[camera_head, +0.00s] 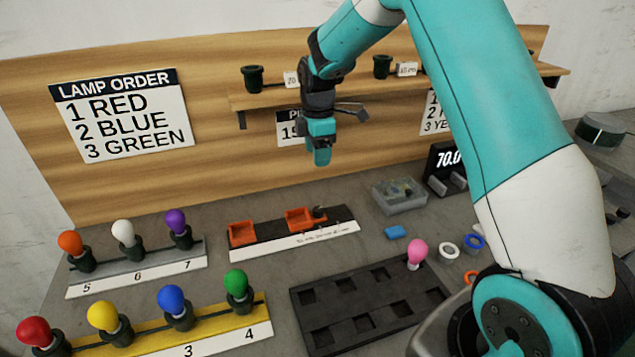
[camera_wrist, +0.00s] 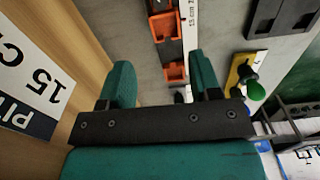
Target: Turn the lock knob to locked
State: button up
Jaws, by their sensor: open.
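A black fixture with a white front strip (camera_head: 300,243) lies on the bench below the wooden board. It carries two orange blocks, one on the left (camera_head: 242,234) and one on the right (camera_head: 299,218). A small dark knob-like part (camera_head: 319,211) sits at the right block; I cannot tell its setting or read the strip's small print. My gripper (camera_head: 321,160) hangs above and behind the fixture, apart from it, pointing down. In the wrist view my gripper (camera_wrist: 163,85) has its fingers spread and empty, with an orange block (camera_wrist: 174,72) visible between them.
A lamp rack (camera_head: 135,270) and a yellow lamp rack (camera_head: 205,330) stand at the left. A black tray (camera_head: 365,325) with a pink lamp (camera_head: 417,253) is in front. A clear box (camera_head: 400,195) and blue piece (camera_head: 396,232) lie right of the fixture. A shelf (camera_head: 270,101) is behind my gripper.

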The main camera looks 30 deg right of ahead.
aim_at(318, 209)
notch_tip(318, 209, down, 18)
jog(key=shift+r+p, duration=0.2)
jog(key=shift+p, duration=0.6)
